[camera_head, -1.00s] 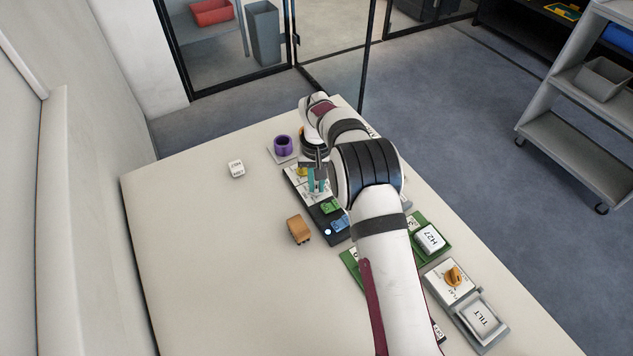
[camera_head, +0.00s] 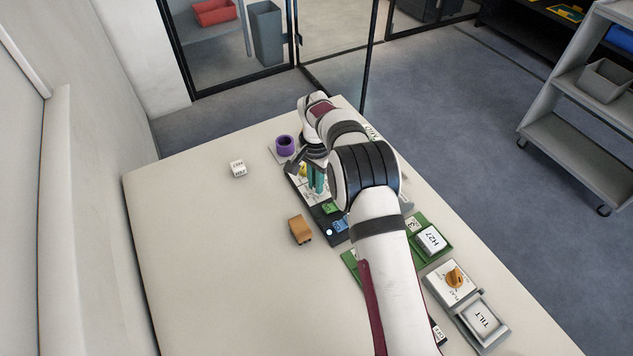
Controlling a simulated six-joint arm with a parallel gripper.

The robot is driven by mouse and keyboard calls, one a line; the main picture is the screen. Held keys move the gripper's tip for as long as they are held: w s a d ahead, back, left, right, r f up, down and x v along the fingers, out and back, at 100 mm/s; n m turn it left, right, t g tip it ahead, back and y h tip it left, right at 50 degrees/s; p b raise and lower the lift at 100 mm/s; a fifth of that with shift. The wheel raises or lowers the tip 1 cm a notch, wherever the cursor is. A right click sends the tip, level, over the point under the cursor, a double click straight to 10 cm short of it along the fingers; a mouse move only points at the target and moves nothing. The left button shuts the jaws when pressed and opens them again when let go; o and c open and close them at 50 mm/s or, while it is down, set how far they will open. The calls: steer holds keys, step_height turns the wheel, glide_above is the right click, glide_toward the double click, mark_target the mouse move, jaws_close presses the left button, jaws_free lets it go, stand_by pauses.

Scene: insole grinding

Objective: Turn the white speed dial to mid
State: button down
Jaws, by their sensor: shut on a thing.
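My gripper (camera_head: 317,181), with teal fingers, points down at a dark panel (camera_head: 322,207) with a white plate, near the middle of the table. It is shut on the white speed dial, which is mostly hidden by the fingers and too small to read. The dial's pointer and scale marks cannot be made out. A yellow part (camera_head: 304,170) shows just left of the fingers. A green block (camera_head: 331,208) and a blue block (camera_head: 340,224) sit on the panel's near end.
A purple ring-shaped part (camera_head: 286,146) stands behind the panel. A white labelled block (camera_head: 238,169) and an orange-brown block (camera_head: 300,230) lie to the left. An orange knob (camera_head: 455,278) and TILT box (camera_head: 482,317) are at right. The table's left side is clear.

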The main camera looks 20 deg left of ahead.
steer(key=shift+w+a+m, duration=0.1)
steer(key=shift+a+m, duration=0.05)
steer(key=shift+m, duration=1.65)
steer(key=c, duration=0.9)
jaws_free()
step_height(320, 180, up, 16)
steer(key=shift+f, duration=0.1)
